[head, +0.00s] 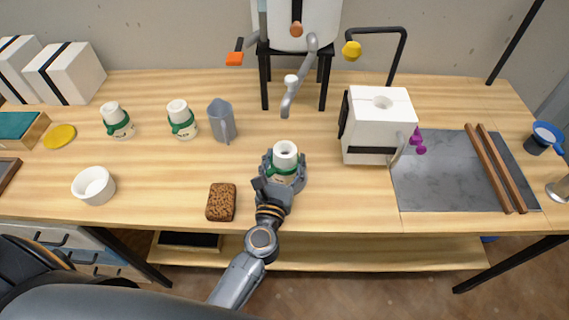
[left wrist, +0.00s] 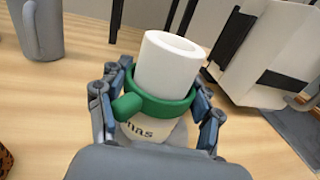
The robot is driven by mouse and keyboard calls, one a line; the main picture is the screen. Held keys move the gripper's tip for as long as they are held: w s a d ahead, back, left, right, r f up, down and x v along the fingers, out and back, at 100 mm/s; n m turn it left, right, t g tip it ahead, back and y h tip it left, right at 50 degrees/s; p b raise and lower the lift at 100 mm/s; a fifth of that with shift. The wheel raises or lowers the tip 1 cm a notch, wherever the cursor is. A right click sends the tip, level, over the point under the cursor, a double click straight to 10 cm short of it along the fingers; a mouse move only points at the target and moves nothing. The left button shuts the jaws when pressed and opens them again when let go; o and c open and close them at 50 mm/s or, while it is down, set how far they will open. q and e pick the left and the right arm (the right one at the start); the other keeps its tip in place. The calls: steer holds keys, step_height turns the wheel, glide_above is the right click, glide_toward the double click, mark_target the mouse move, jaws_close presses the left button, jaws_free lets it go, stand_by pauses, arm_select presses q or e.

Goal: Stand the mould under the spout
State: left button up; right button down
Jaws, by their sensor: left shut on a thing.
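The mould appears to be the white block (head: 378,105) with a hole in its top and a black strap. It stands upright on the table, right of the grey spout (head: 291,98), not beneath it; part of it shows in the left wrist view (left wrist: 262,55). The spout hangs from a white tank (head: 325,22) on a black stand. My left gripper (head: 283,176) is shut on a white bottle with a green collar (head: 285,155), also seen in the left wrist view (left wrist: 163,75). The bottle is upright, in front of the spout; its base is hidden. My right gripper is out of view.
Two similar bottles (head: 117,120) (head: 182,119) and a grey jug (head: 221,122) stand to the left. A brown sponge (head: 221,202) and white bowl (head: 94,186) are nearer the front. Right of the block, a grey slab (head: 445,178) bears two wooden strips (head: 488,170). Table below the spout looks clear.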

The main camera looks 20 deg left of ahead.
arm_select(q)
steer(key=o, duration=1.3)
steer(key=shift+s, duration=0.2)
steer(key=s+b, duration=0.1)
steer(key=s, duration=0.2)
steer(key=s+b, duration=0.1)
steer(key=s, duration=0.3)
steer(key=s+d+b, duration=0.1)
steer(key=s, duration=0.2)
steer(key=shift+s+d+b, duration=0.1)
steer(key=shift+s+b, duration=0.25)
steer(key=shift+s+r, duration=0.1)
steer(key=shift+s, duration=0.4)
